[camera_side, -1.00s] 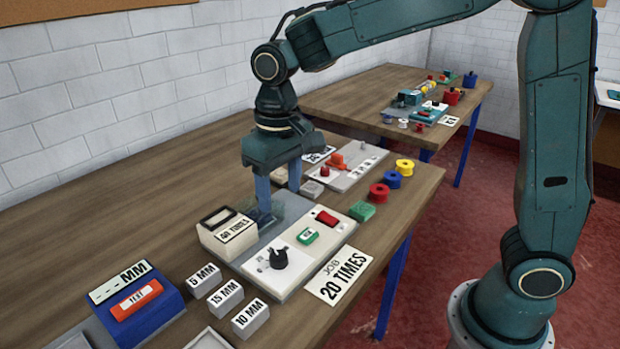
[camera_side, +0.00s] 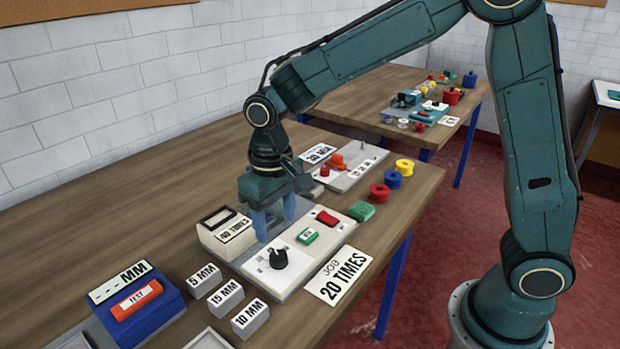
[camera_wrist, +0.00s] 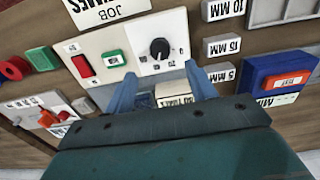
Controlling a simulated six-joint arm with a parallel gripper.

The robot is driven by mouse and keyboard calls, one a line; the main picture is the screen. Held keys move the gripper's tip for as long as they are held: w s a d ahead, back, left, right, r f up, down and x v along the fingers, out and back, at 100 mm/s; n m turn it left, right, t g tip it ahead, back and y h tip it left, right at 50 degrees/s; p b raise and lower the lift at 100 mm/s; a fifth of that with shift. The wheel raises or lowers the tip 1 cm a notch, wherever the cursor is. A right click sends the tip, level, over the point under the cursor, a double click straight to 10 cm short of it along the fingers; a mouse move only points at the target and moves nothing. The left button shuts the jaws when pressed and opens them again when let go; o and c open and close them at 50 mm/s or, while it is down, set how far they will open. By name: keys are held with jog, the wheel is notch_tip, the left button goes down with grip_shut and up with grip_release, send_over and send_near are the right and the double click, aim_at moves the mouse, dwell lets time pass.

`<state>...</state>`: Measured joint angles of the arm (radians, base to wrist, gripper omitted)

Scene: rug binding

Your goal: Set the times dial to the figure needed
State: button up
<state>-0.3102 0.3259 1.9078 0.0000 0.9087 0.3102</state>
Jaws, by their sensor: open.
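The times dial is a black knob (camera_side: 279,258) on a pale panel (camera_side: 262,277); it also shows in the wrist view (camera_wrist: 160,48), with small figures around it. I cannot tell for sure which figure its pointer marks. The job card (camera_side: 338,275) in front of the panel reads "JOB 20 TIMES". A cream box (camera_side: 208,242) behind the panel carries a label that seems to read "40 TIMES". My gripper (camera_side: 272,225) is open and empty above the panel's rear part, behind the dial. In the wrist view its fingers (camera_wrist: 160,85) stand apart, clear of the knob.
A red rocker switch (camera_side: 327,217) and a green button (camera_side: 307,236) sit on the same panel. A blue unit (camera_side: 135,300) and several grey MM blocks (camera_side: 226,294) stand at left. Several coloured spools (camera_side: 380,193) lie near the right table edge.

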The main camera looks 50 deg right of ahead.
aim_at(278, 255)
notch_tip(278, 255, down, 8)
jog(key=shift+f, duration=0.15)
dwell(0.3)
jog(key=c, duration=1)
